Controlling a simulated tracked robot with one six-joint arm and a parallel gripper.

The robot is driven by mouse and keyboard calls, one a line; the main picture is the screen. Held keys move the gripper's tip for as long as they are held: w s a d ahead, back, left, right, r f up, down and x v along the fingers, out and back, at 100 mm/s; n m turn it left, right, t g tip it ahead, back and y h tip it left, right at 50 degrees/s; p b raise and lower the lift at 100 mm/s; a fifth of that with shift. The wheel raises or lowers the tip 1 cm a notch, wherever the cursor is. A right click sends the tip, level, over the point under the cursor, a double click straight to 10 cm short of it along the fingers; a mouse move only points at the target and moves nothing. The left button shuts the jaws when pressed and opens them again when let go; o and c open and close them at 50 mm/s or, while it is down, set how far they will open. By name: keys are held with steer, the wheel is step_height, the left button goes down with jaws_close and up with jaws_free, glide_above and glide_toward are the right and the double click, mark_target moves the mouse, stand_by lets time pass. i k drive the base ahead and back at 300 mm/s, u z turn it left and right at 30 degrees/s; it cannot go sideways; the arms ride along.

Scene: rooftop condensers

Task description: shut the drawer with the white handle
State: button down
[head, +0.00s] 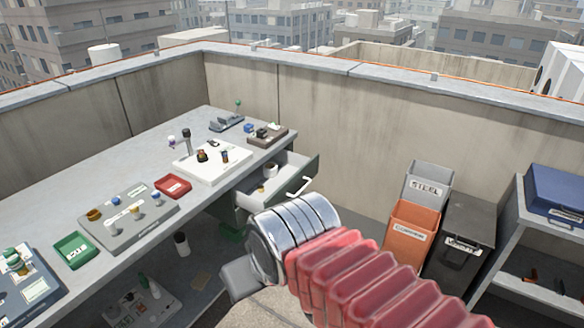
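The drawer (270,188) under the far end of the grey workbench stands pulled open. Its white handle (299,187) is a bar on the drawer's front face, toward the right. A small pale cup-like item (271,171) is inside the drawer. My arm, with a red ribbed sleeve and silver rings, reaches in from the lower right and ends below and left of the handle. My gripper (238,279) shows only as a grey part beyond the rings, apart from the handle. Its fingertips cannot be made out, so I cannot tell whether it is open.
The workbench (60,207) carries a red tray (173,186), a green tray (74,250), a white board (213,163) and small parts. Orange (409,232), black (465,240) and grey (427,182) bins stand right of the drawer. A shelf (545,254) is at the far right.

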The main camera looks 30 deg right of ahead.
mark_target(297, 172)
steer(key=z, duration=0.1)
steer(key=i, duration=1.2)
steer(key=z, duration=0.35)
